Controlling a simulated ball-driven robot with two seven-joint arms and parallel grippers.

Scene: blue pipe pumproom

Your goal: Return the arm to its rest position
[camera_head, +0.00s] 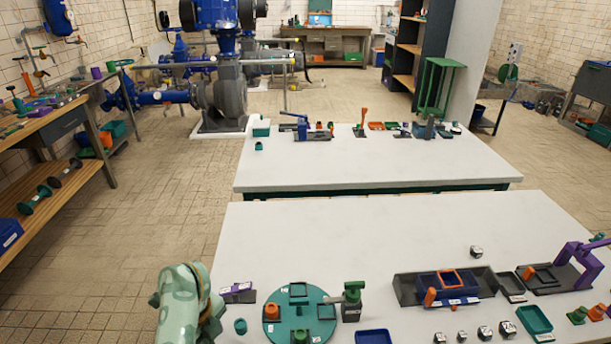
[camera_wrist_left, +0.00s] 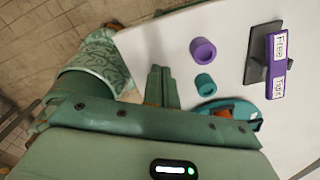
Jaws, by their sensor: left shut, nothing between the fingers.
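My left arm (camera_head: 185,305) shows at the lower left of the head view, upright beside the near white table's left edge. The gripper itself cannot be made out there. In the left wrist view my left gripper (camera_wrist_left: 158,86) has its two green fingers together with nothing between them. It is over the table's edge, apart from the small things to its right. My right gripper shows in neither view.
Near the arm are a purple-labelled stand (camera_head: 238,291), a teal cup (camera_head: 240,326) and a teal round plate (camera_head: 277,328). A dark tray (camera_head: 404,290) is farther right. The near table's back part (camera_head: 340,225) is clear. A wooden workbench (camera_head: 45,125) stands at the left, with open floor (camera_head: 130,250) between.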

